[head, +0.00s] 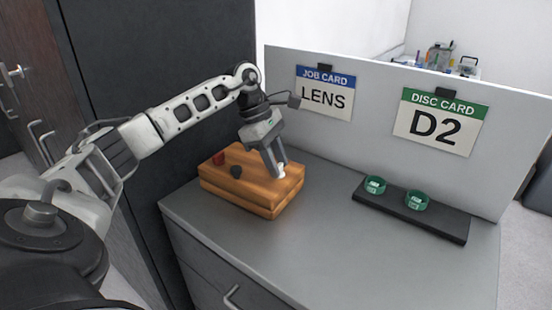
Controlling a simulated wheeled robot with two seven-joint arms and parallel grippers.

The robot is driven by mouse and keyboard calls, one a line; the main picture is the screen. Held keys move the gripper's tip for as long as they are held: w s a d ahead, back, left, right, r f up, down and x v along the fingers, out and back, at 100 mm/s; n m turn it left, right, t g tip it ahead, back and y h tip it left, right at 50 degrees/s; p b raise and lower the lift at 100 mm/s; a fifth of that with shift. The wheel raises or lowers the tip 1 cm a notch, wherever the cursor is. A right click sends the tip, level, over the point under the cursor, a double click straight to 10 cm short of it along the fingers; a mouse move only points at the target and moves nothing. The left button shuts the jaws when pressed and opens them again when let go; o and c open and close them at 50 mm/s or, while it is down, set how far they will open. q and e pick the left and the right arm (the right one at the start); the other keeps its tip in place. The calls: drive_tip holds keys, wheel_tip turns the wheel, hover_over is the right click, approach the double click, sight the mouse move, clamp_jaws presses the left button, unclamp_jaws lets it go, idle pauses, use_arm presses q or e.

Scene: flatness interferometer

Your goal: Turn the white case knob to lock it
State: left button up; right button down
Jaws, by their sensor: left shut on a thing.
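The wooden case (243,201) sits at the left end of the grey counter. On its top are a red knob (219,158), a dark knob (236,171) and a white knob (281,170) near its right side. My left gripper (279,174) points down at the case's right side and is shut on the white knob. The fingers partly hide the knob, so its turn angle cannot be told. My right gripper is not in view.
A dark tray (447,226) with two green rings (375,185) (416,200) stands on the counter at right. A white panel behind bears a LENS job card (325,97) and a D2 disc card (437,126). The counter's middle (300,235) is clear.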

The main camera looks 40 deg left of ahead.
use_arm(q)
drive_tip(key=shift+r+m, duration=0.1)
drive_tip(key=shift+m, duration=0.5)
drive_tip(key=shift+g, duration=0.3)
drive_tip(key=shift+a, duration=0.1)
drive_tip(key=o, duration=1)
